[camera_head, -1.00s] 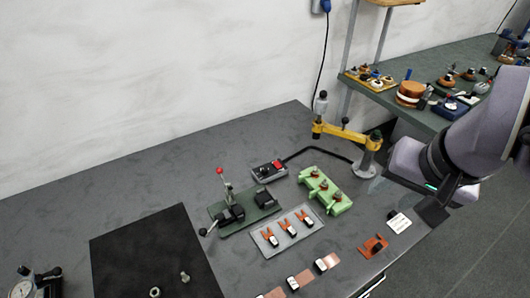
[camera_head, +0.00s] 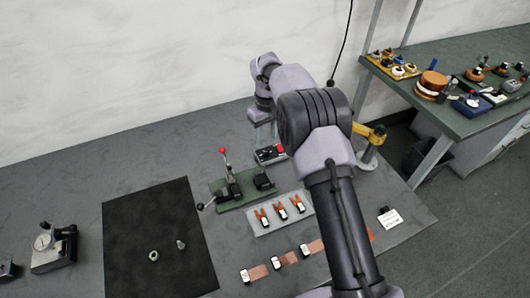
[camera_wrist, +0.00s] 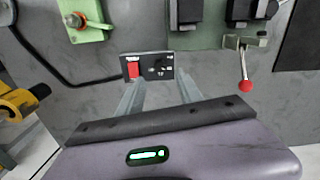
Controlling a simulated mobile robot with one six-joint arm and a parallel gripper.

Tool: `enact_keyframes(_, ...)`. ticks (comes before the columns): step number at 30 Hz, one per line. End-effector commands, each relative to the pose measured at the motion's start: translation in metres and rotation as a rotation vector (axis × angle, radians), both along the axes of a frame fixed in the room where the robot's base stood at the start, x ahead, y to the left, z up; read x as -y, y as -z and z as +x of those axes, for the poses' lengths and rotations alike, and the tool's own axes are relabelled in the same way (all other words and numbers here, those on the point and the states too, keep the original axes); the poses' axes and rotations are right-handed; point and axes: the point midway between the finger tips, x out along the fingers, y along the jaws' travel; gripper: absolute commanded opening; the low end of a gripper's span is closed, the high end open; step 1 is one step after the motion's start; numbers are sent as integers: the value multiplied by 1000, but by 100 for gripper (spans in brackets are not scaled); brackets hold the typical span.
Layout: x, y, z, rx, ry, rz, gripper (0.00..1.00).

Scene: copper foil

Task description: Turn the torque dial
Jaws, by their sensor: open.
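A small dark control box (camera_head: 268,154) with a red switch sits on the bench, partly behind my arm in the head view. In the wrist view the box (camera_wrist: 147,66) lies just beyond my fingertips, with the red switch (camera_wrist: 133,69) at its left. A small dark knob, likely the torque dial (camera_wrist: 155,69), is on its face, too small to read its setting. My gripper (camera_wrist: 160,86) is open and empty, its two fingers spread, one toward each side of the box. In the head view my gripper (camera_head: 265,131) hangs above the box.
A green base with a red-knobbed lever (camera_head: 230,185) stands close by. A green block (camera_wrist: 85,18) and a black cable (camera_wrist: 45,65) are left in the wrist view. A yellow arm (camera_head: 370,132) stands right. A tray of clips (camera_head: 262,229) and black mat (camera_head: 150,215) lie nearer.

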Motion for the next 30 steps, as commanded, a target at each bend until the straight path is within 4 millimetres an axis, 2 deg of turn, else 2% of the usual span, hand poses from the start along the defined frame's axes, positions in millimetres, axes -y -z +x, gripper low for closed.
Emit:
enact_keyframes(1, 0, 19, -1, -4, 1, -1, 43)
enact_keyframes(3, 0, 36, -1, -3, 1, -1, 43)
enact_keyframes(8, 0, 64, -1, -1, 1, 0, 43)
enact_keyframes(12, 0, 72, 0, 0, 2, 0, 43)
enact_keyframes(19, 0, 72, 0, 1, 2, 1, 43)
enact_keyframes(20, 0, 72, 0, 1, 2, 1, 39)
enact_keyframes(26, 0, 72, 0, 0, 2, 0, 0)
enact_keyframes(30, 0, 72, 0, 0, 2, 0, 0)
